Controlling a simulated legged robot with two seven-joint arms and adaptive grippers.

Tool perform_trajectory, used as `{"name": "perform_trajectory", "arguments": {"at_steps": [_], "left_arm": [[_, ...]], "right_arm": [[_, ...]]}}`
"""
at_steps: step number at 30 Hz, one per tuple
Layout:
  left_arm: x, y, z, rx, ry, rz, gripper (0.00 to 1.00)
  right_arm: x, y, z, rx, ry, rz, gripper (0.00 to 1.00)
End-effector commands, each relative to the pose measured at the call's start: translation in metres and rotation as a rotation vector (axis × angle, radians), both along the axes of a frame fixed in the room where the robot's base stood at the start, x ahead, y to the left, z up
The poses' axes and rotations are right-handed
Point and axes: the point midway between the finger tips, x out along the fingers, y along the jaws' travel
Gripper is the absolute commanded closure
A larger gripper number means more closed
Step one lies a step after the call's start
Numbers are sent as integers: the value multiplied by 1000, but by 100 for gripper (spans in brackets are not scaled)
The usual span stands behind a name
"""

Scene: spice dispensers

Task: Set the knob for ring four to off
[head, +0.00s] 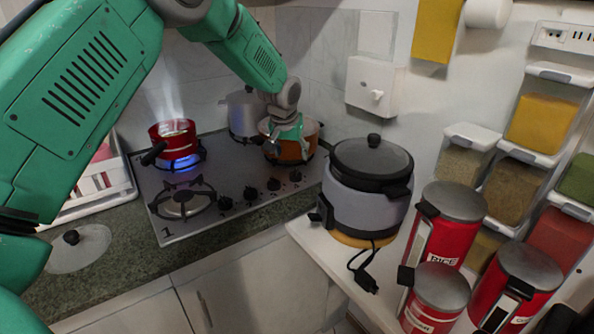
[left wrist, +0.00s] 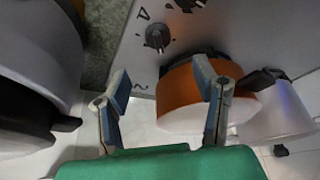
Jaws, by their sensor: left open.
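Several black knobs sit in a row along the right front of the cooktop (head: 225,160); the rightmost knob (head: 295,175) is nearest my left gripper (head: 287,143). In the left wrist view a black knob (left wrist: 157,36) lies beyond the fingertips, close to the cooktop's edge, with a small mark beside it that may be a turned 4. A second knob (left wrist: 188,4) is cut off at the top. My left gripper is open, its fingers apart and empty, above and near the orange pot (left wrist: 185,95). It touches no knob. My right gripper is out of view.
A red pot (head: 173,140) steams over a blue flame at the back left. A grey pot (head: 243,112) stands behind the orange one. A rice cooker (head: 368,190) stands right of the cooktop, beside red canisters (head: 440,225). The front left burner (head: 183,203) is bare.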

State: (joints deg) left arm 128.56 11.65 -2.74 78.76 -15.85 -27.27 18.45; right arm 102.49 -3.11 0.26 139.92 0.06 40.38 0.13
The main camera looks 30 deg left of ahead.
Motion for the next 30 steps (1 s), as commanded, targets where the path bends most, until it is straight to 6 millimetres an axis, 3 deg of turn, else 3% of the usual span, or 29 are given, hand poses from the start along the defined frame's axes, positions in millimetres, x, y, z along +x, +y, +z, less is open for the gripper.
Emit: {"name": "perform_trajectory", "arguments": {"at_steps": [1,6,12,18,26,30], "left_arm": [[4,1,-14,-1,5,0,46],[17,4,-46,0,2,0,46],[28,5,-71,3,-1,-1,46],[33,8,-84,2,-1,-1,46],[33,9,-85,1,-1,-1,46],[33,9,-85,1,-1,-1,92]], "right_arm": [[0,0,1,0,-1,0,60],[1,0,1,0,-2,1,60],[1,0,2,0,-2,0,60],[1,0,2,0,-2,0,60],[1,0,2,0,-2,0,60],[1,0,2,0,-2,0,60]]}}
